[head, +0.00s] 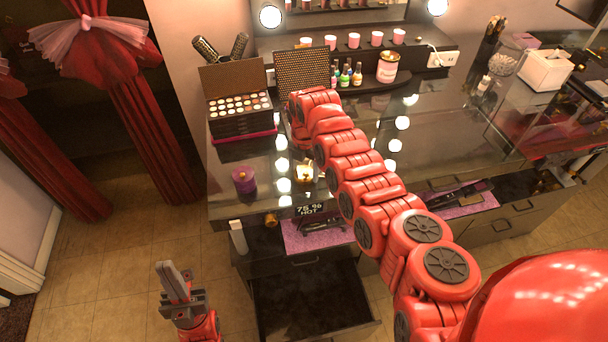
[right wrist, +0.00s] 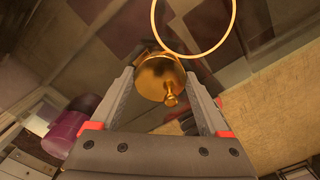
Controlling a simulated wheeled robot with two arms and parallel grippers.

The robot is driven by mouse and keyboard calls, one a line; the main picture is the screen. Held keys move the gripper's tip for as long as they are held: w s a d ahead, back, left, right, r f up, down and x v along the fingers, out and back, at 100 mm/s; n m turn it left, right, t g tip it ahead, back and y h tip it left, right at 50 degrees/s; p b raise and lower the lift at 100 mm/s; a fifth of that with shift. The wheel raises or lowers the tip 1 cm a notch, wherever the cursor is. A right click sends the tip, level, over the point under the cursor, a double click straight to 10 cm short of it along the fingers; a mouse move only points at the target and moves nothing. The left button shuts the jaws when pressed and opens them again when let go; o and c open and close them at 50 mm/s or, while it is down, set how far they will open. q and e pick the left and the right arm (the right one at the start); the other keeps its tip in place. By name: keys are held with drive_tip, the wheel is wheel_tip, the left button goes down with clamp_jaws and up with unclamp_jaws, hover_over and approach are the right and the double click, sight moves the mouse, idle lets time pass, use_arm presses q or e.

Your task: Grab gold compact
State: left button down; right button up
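A round gold piece with a small knob (right wrist: 162,78), which looks like the gold compact, shows between the fingertips in the right wrist view. A thin gold ring (right wrist: 236,22) shows just above it; I cannot tell whether they are joined. In the head view a small bright gold object (head: 304,173) sits on the dark glass tabletop, right of the purple candle. My right gripper (right wrist: 160,85) is open, one finger on each side of the gold piece; contact is not clear. My arm hides it in the head view. My left gripper (head: 174,280) is low at the left, away from the table.
A purple candle (head: 244,180) stands near the table's left front; it also shows in the right wrist view (right wrist: 68,128). A makeup palette box (head: 240,104) stands behind it. An open drawer (head: 310,292) juts out below the tabletop. Small bottles (head: 346,76) stand farther back.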

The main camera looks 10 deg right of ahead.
drive_tip(key=c, duration=0.6)
drive_tip(key=shift+c, duration=0.2)
